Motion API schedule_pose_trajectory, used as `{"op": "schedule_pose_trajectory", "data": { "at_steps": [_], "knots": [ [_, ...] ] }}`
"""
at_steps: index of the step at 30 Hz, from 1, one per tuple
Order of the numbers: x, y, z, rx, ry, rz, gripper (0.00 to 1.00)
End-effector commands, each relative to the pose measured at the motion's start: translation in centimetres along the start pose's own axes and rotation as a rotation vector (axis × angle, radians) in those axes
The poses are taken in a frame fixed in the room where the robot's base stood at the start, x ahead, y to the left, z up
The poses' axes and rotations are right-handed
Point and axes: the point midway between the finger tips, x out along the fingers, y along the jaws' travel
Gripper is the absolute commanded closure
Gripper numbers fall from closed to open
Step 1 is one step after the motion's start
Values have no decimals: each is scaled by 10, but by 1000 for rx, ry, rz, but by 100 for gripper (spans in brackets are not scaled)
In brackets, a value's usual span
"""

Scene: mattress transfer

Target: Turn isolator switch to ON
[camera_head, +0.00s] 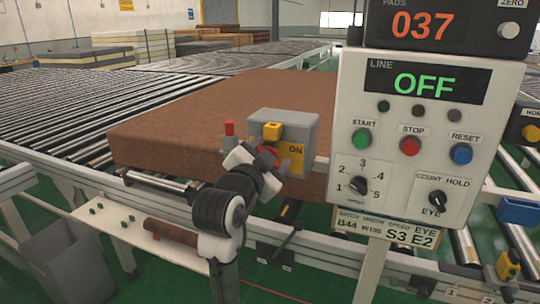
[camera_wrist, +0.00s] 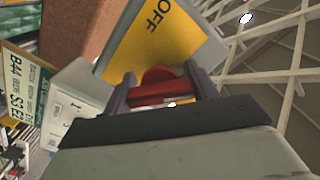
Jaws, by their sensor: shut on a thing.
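The isolator switch is a grey box (camera_head: 300,125) with a yellow label plate and a red handle (camera_head: 267,152). "ON" shows on the label at the right in the head view; "OFF" shows on the yellow plate (camera_wrist: 163,48) in the wrist view. My gripper (camera_head: 266,161) reaches the front of the box. In the wrist view its two dark fingers stand either side of the red handle (camera_wrist: 160,88), shut on it. The fingers partly hide the handle, and I cannot tell which label it points to.
A white control panel (camera_head: 440,200) stands close at the right, its LINE display reading OFF. A red button (camera_head: 229,128) is left of the switch. A brown mattress pad (camera_head: 190,115) lies on the rollers behind. A grey bin (camera_head: 65,265) stands at lower left.

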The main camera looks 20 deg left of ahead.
Motion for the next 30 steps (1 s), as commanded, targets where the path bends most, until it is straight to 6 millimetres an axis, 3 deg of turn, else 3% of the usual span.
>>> {"op": "schedule_pose_trajectory", "data": {
  "at_steps": [1,2,7,15,19,23,30],
  "knots": [
    [0,0,0,0,-1,2,65],
    [0,0,0,-1,-1,2,41],
    [0,0,0,-1,-1,1,20],
    [-1,0,0,-1,0,0,20],
    [-10,0,1,0,1,-3,20],
    [-33,0,2,2,0,-5,20],
    [-89,0,2,3,0,-6,20]
  ]
}}
